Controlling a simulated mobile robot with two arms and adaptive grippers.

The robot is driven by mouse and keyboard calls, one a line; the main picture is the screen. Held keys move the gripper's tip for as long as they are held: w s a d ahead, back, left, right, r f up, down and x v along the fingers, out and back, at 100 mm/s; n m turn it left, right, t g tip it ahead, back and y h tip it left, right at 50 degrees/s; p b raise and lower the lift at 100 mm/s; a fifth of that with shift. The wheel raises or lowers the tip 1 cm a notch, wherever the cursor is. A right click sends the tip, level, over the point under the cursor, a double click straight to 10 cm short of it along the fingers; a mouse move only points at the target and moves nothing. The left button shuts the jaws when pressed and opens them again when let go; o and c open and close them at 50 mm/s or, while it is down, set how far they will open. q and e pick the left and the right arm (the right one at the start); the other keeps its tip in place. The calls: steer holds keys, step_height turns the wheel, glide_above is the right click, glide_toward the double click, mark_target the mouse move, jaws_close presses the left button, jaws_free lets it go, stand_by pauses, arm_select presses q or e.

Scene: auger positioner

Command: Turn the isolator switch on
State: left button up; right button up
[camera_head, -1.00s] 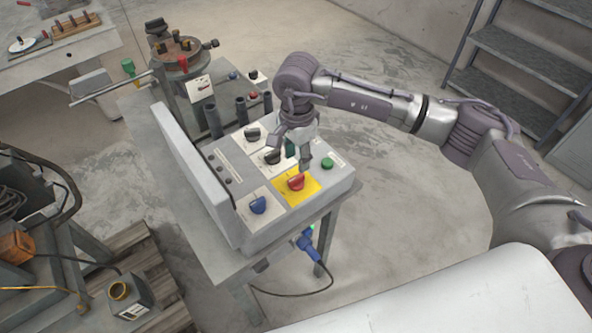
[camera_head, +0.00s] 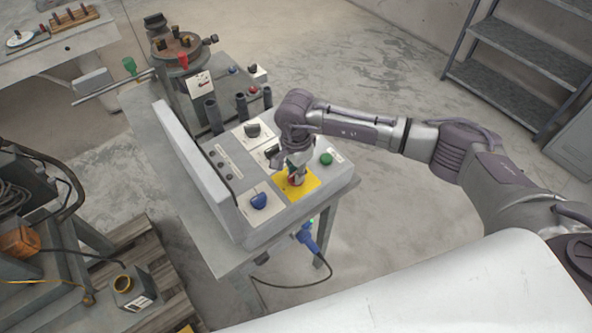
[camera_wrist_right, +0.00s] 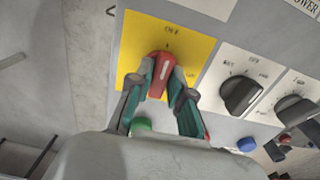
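The isolator switch is a red rotary knob (camera_wrist_right: 161,75) on a yellow plate (camera_wrist_right: 190,35), with small marks printed around it. In the head view its yellow plate (camera_head: 312,187) is on the control box, and the knob is mostly hidden under my right gripper (camera_head: 296,178). In the right wrist view the fingers of my right gripper (camera_wrist_right: 163,82) are on both sides of the knob. Their green pads lie against it with no clear gap. My left gripper is not in view.
A green button (camera_head: 326,159) sits beside the yellow plate. A blue knob (camera_head: 259,201) and black knobs (camera_head: 253,130) are on the same panel. A raised grey wall (camera_head: 190,165) borders the box on the left. A blue plug (camera_head: 307,238) hangs below the box.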

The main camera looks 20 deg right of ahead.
jaws_close()
steer(key=shift+f+m+b, duration=0.15)
steer(key=shift+m+b, duration=0.95)
steer(key=shift+b, duration=0.1)
steer(key=m+b, duration=0.4)
steer(key=m, duration=0.2)
steer(key=shift+b, duration=0.35)
steer(key=m+b, duration=0.2)
steer(key=m, duration=0.2)
steer(key=shift+m+b, duration=0.4)
steer(key=m+b, duration=0.2)
steer(key=m, duration=0.2)
steer(key=shift+m, duration=0.4)
steer(key=shift+r, duration=0.2)
steer(key=o, duration=0.6)
jaws_free()
steer(key=shift+c, duration=0.2)
